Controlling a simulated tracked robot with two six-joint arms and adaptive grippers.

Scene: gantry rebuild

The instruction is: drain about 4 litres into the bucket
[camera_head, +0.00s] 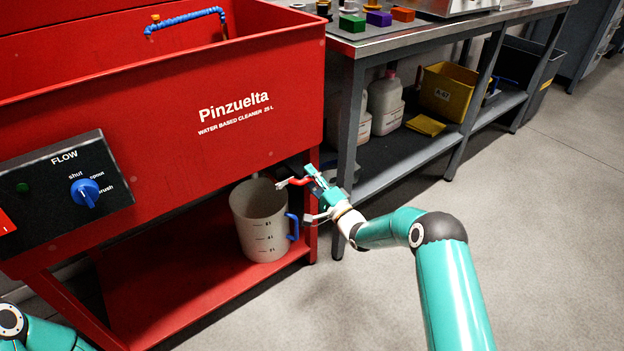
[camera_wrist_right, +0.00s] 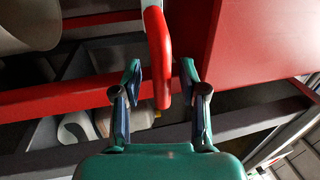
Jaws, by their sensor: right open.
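A whitish bucket (camera_head: 262,222) with level marks and a blue handle (camera_head: 293,226) stands on the lower shelf of the red washer (camera_head: 160,120). What is inside the bucket cannot be seen. A red lever (camera_head: 295,181) sticks out under the washer's right corner, above the bucket's right side. My right gripper (camera_head: 309,194) is at this lever, right of the bucket. In the right wrist view, the lever (camera_wrist_right: 159,55) reaches down between the open fingers of the gripper (camera_wrist_right: 161,75), with gaps on both sides. My left gripper is out of view.
The flow panel (camera_head: 68,190) with a blue knob (camera_head: 85,192) is on the washer's front. A grey bench (camera_head: 350,120) stands close right of the lever, with white jugs (camera_head: 385,103) and a yellow bin (camera_head: 447,95) below. The floor in front is clear.

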